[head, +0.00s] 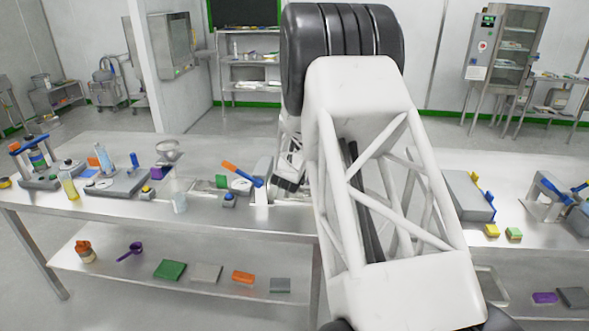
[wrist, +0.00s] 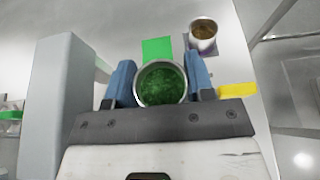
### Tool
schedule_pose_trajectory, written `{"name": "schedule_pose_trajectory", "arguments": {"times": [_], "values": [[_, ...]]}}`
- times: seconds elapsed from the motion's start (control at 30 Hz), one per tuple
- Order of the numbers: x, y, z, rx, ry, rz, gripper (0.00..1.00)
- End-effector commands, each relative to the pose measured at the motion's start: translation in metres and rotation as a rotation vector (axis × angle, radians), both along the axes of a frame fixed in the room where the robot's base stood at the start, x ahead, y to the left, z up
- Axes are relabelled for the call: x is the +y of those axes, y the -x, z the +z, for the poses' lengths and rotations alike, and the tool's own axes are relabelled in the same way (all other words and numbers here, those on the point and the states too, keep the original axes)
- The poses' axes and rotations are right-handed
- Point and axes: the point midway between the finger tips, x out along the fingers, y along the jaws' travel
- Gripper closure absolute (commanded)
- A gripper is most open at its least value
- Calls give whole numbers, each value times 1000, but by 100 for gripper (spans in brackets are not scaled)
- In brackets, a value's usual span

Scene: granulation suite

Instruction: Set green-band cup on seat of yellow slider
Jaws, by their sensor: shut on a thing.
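My gripper (wrist: 160,88) has blue fingers on both sides of a round cup (wrist: 161,83) and is shut on it. The cup has a pale metallic rim and green granular contents. It looks upright from above; its outer wall and any band are hidden. A yellow bar (wrist: 238,90) sticks out just right of the right finger; I cannot tell whether it belongs to the yellow slider. A flat green square (wrist: 157,49) lies just beyond the cup. In the head view my arm hides the cup, and I cannot make out the fingers.
A second cup (wrist: 203,35) with brown contents stands beyond the right finger on a grey-purple patch. A tall grey block (wrist: 60,105) rises close on the left. On the bench (head: 110,225), an orange-and-blue lever (head: 242,174) stands left of my arm.

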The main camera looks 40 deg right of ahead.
Motion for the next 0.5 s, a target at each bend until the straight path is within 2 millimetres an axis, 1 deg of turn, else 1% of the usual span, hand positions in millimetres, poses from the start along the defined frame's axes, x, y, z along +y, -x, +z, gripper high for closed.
{"name": "schedule_pose_trajectory", "arguments": {"times": [0.27, 0.5], "values": [[0, 0, -11, 1, 1, 1, 78], [0, 0, -27, 1, -1, 0, 78]]}}
